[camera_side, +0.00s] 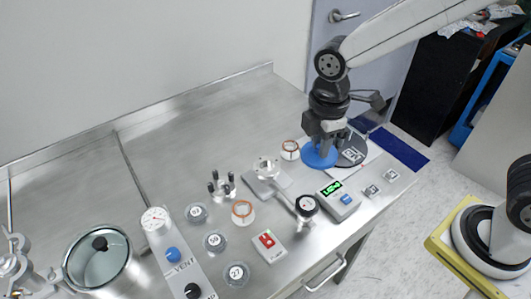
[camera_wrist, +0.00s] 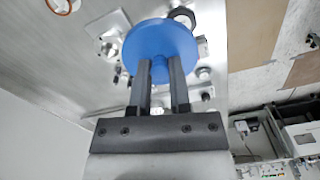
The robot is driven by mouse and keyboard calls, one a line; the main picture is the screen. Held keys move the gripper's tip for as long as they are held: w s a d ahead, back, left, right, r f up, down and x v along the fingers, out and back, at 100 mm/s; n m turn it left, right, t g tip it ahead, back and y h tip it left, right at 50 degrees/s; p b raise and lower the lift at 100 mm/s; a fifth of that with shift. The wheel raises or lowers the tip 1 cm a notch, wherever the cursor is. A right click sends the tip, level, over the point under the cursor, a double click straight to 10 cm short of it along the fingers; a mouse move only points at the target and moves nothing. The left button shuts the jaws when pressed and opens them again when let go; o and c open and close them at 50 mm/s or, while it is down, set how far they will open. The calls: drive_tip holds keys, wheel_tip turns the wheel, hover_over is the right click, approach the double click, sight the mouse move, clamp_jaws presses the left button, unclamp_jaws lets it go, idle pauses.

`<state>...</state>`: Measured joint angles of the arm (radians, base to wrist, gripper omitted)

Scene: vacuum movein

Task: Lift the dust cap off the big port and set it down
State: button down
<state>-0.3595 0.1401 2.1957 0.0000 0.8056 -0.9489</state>
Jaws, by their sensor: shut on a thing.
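The blue disc-shaped dust cap (camera_side: 318,157) is at the right part of the steel bench in the side view. My gripper (camera_side: 327,143) points down over it, shut on its middle. In the wrist view the blue cap (camera_wrist: 160,42) fills the space past the fingertips of my gripper (camera_wrist: 162,68). I cannot tell how high the cap is above the bench. The big port cannot be made out for certain; the cap covers part of the metal fittings behind it in the wrist view.
A dark round labelled piece (camera_side: 352,152) lies just right of the cap. Left of it are a ring-topped glass piece (camera_side: 290,150) and a metal fitting (camera_side: 266,177). A green-display box (camera_side: 338,198) stands in front. Bare bench (camera_side: 225,135) lies behind and left.

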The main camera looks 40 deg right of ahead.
drive_tip(key=shift+s+d+r, duration=0.15)
drive_tip(key=shift+s, duration=0.25)
drive_tip(key=shift+r, duration=0.25)
idle(0.4)
drive_tip(key=shift+r, duration=1.3)
drive_tip(key=shift+f, duration=0.1)
